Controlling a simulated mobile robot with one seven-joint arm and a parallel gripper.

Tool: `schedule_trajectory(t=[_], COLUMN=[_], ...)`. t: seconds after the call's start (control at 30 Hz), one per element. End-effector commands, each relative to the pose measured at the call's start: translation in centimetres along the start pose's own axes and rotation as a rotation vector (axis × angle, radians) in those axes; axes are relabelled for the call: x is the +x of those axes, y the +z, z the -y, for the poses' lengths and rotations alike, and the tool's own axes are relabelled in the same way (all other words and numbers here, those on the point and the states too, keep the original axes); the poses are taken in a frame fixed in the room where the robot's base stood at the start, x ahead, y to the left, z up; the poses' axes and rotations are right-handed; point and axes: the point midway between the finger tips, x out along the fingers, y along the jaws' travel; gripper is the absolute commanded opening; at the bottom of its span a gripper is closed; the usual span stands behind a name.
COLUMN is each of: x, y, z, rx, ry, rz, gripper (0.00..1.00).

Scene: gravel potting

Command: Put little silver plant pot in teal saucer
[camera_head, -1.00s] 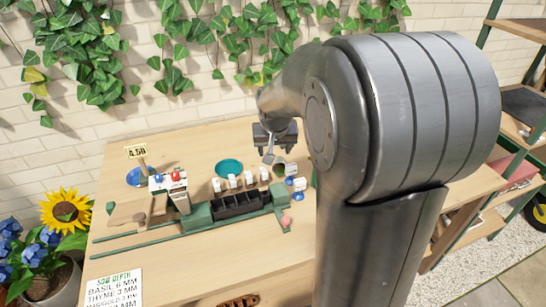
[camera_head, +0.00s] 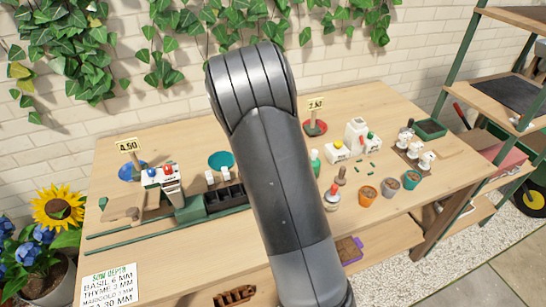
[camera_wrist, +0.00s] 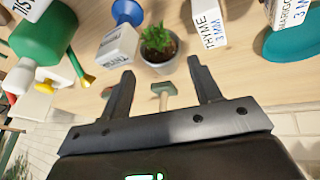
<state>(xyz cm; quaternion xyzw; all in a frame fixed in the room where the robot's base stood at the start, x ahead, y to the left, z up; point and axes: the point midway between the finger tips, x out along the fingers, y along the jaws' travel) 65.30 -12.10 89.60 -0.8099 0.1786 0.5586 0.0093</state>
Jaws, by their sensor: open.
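The little silver plant pot (camera_wrist: 160,66) holds a green plant and stands on the table in the wrist view, just beyond my fingertips. It is hidden behind my arm in the head view. My gripper (camera_wrist: 162,72) is open, with the pot ahead of the gap between its fingers and not gripped. The teal saucer (camera_head: 221,161) lies at the back of the table, left of my arm in the head view. In the wrist view it also shows at the right edge (camera_wrist: 297,47), apart from the pot.
White labelled blocks (camera_wrist: 208,28) stand right of the pot in the wrist view. A dark seed tray (camera_head: 225,197) lies before the saucer. Small pots (camera_head: 367,193) stand right.

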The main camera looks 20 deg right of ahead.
Motion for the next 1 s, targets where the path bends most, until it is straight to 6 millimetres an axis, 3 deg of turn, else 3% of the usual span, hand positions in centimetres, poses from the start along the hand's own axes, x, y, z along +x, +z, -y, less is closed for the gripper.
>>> schedule_trajectory(t=[0.4, 0.73, 1.0], x=[4.7, 5.5, 5.5], y=[0.3, 0.3, 0.3], z=[0.2, 0.2, 0.2], rx=[0.001, 0.001, 0.001], ry=[0.0, -0.001, -0.001], rz=[0.001, 0.0, 0.0], gripper=[0.57, 0.57, 0.37])
